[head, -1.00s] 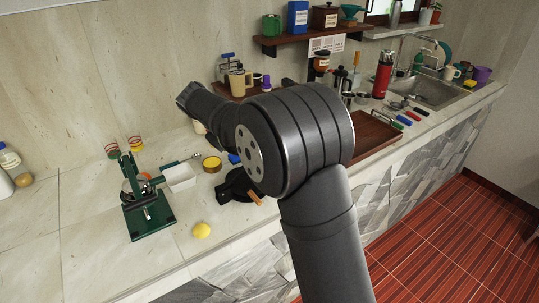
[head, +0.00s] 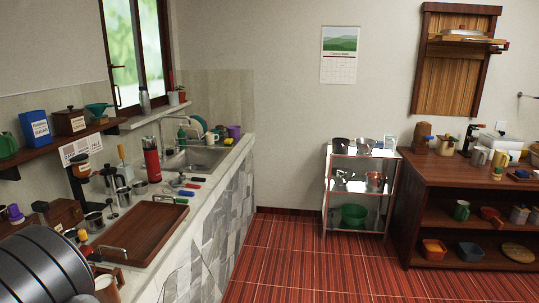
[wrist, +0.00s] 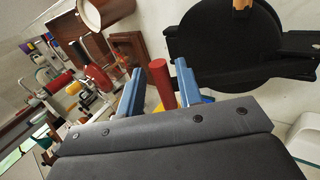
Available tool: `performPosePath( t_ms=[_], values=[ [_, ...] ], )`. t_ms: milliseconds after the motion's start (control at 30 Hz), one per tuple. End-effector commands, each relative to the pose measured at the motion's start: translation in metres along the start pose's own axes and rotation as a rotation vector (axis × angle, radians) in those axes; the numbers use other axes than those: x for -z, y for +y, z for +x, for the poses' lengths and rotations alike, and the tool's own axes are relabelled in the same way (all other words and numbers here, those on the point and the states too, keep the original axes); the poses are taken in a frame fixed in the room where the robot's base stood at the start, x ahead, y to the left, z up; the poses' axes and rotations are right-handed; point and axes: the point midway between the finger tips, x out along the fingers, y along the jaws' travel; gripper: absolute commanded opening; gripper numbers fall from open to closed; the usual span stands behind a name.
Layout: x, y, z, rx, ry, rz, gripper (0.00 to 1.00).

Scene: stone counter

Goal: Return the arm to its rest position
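My gripper (wrist: 152,64) shows in the wrist view with its two blue fingers apart. A red cylinder (wrist: 161,82) appears between them, with a gap on its left side; I cannot tell how far beyond the fingers it is. A round black appliance (wrist: 228,45) lies beyond and right of the fingers. In the head view only a dark rounded part of my arm (head: 42,268) shows at the lower left corner. The gripper itself is outside that view.
A wooden tray (head: 138,236) lies on the counter beside my arm. A red flask (head: 151,162), a sink (head: 200,158) and utensils stand farther back. A metal rack (head: 357,192) and wooden shelf unit (head: 470,205) stand across the red tiled floor (head: 285,262), whose middle is clear.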

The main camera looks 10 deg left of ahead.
Motion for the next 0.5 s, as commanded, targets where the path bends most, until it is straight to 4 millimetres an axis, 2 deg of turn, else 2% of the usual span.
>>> performPosePath(
  t_ms=[133, 233, 500],
  values=[
    [0.000, 0.000, -0.006, 0.000, 0.002, 0.000, 0.33],
    [0.001, -0.001, -0.017, -0.001, 0.002, -0.001, 0.33],
    [0.001, -0.002, -0.068, 0.000, 0.004, 0.000, 0.33]
  ],
)
